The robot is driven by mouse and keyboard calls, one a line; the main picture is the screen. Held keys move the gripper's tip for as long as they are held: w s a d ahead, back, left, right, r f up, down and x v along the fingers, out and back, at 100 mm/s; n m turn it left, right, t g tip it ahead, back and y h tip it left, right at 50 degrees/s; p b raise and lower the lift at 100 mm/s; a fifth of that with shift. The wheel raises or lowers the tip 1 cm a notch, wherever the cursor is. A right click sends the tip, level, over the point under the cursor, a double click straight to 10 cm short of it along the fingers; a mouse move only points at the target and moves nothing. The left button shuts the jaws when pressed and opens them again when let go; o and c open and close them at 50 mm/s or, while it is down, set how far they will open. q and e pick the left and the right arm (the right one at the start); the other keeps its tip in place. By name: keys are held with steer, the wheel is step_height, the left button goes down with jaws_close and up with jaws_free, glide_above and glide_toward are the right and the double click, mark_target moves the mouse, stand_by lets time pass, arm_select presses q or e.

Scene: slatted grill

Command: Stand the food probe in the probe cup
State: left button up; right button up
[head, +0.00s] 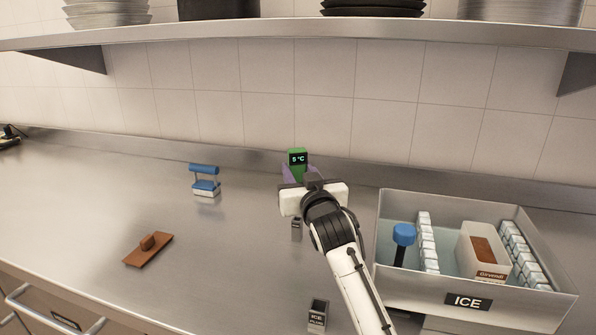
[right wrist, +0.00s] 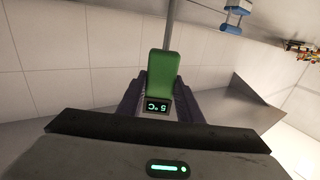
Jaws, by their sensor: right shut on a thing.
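The food probe (head: 298,158) has a green head with a small display reading 5 °C. My right gripper (head: 299,175) is shut on it, near the back wall above the counter. In the right wrist view the green head (right wrist: 164,75) sits between the dark purple fingers of the gripper (right wrist: 160,100), and a thin metal stem runs from it to the top edge. In the head view the stem is hidden behind my gripper. A small grey metal holder (head: 296,230) stands on the counter just below my gripper; it may be the probe cup. My left gripper is not in view.
A steel ice bin (head: 395,280) with ice blocks, a carton and a blue-topped tool is at right. A small box labelled ICE (head: 318,314) stands in front.

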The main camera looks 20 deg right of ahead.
mark_target(298, 159)
steer(key=shift+f+b, duration=2.1)
steer(key=shift+f, duration=1.4)
steer(key=o, duration=1.1)
steer(key=shift+o, duration=0.2)
step_height(298, 159, up, 10)
steer(key=shift+r, duration=0.1)
